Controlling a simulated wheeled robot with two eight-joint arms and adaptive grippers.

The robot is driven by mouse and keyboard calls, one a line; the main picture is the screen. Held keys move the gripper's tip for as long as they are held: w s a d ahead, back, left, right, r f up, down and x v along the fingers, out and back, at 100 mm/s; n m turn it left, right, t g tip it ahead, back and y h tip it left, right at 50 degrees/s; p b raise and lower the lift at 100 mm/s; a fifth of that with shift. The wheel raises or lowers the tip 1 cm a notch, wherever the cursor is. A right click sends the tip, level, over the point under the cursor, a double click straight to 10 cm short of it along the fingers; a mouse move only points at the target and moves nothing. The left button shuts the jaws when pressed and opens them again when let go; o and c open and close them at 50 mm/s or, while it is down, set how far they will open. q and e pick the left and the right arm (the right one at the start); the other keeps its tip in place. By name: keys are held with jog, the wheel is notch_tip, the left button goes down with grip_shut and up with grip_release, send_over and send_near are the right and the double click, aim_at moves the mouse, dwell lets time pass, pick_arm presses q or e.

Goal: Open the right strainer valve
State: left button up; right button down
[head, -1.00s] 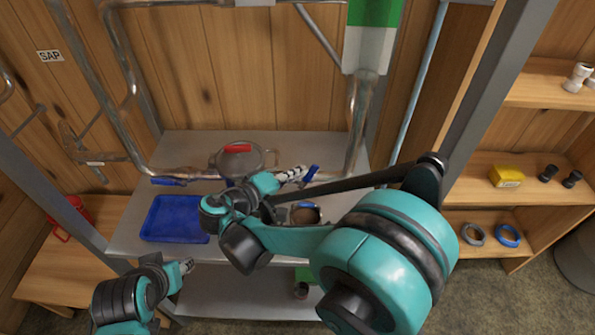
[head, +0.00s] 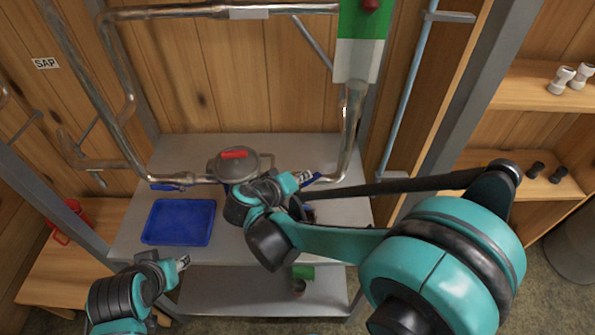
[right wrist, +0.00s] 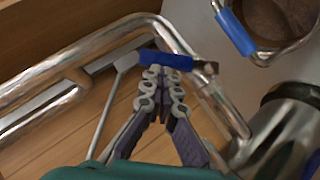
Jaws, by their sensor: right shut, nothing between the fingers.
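The right strainer valve's blue handle (head: 314,181) sits on the steel pipe right of the lidded pot. In the right wrist view the blue handle (right wrist: 166,66) lies across the tips of my right gripper (right wrist: 163,76), whose two fingers are close together and empty. The tips look touching or very near the handle; I cannot tell which. In the head view my right gripper (head: 304,177) is just left of the handle. My left gripper (head: 184,262) is low at the left, in front of the shelf; its opening is too small to judge.
The left blue valve handle (head: 167,187) sits on the other pipe. A pot with a red-handled lid (head: 235,164) and a blue tray (head: 178,224) stand on the metal shelf. A green-and-white panel (head: 359,45) hangs above the right pipe. Wooden shelves (head: 546,160) stand at right.

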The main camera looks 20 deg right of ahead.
aim_at(317, 179)
jog(key=d+y, duration=0.1)
jog(key=d+m+y+p, duration=0.1)
jog(key=s+d+f+m+y+p, duration=0.1)
jog(key=shift+y, duration=0.3)
jog(key=shift+d+f+m+t+y, duration=0.3)
jog(key=shift+d+f+m+y, duration=0.25)
jog(key=shift+f+y, duration=0.3)
jog(key=shift+s+d+f, duration=0.1)
jog(key=shift+f, duration=0.05)
jog(key=shift+d+f, duration=0.1)
